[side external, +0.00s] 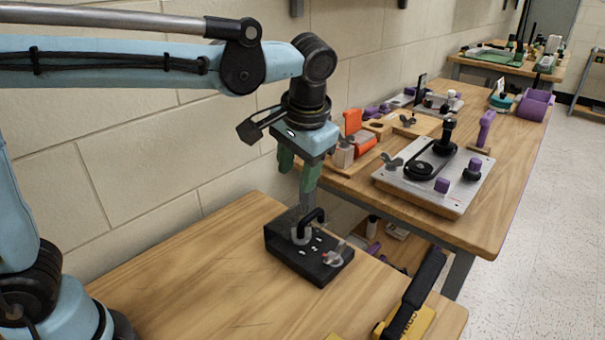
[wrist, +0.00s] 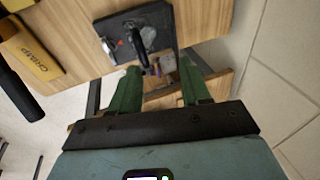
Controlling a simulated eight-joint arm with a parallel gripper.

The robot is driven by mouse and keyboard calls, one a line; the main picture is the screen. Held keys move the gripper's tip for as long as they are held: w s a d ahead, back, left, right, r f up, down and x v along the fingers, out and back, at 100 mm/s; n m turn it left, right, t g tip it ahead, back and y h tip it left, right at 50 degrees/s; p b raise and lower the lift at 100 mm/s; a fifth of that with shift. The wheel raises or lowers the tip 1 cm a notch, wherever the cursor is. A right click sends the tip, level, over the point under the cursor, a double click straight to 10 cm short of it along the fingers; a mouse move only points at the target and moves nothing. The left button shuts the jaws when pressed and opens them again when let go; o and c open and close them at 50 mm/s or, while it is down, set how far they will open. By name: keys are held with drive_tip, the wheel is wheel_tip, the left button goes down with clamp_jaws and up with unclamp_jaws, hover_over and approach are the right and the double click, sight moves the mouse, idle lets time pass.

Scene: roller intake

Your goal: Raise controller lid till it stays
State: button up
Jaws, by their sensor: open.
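A black box (side external: 300,262) lies on the near wooden table, with a curved black handle (side external: 313,217), a pale ring-like fitting and a small clear-and-red part on top. I take it as the controller; I cannot tell which part is its lid. In the wrist view the box (wrist: 115,27) and its handle (wrist: 140,42) show at the top, beyond my fingertips. My gripper (side external: 297,185) points down above the box's back part, its green fingers apart. In the wrist view my gripper (wrist: 156,80) has nothing between its fingers. Contact with the handle cannot be told.
A yellow tool with a black grip (side external: 410,305) lies at the near table's right edge; it also shows in the wrist view (wrist: 30,50). A second bench (side external: 450,220) with a grey panel (side external: 435,180) stands behind. The table (side external: 190,270) left of the box is clear.

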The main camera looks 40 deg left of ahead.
sight(312, 215)
drive_tip(key=w+d+f+g+y, duration=0.1)
drive_tip(key=w+d+g+y, duration=0.15)
drive_tip(key=d, duration=0.35)
drive_tip(key=shift+t, duration=0.45)
drive_tip(key=x, duration=1)
drive_tip(key=shift+w, duration=0.2)
drive_tip(key=shift+r, duration=0.1)
clamp_jaws()
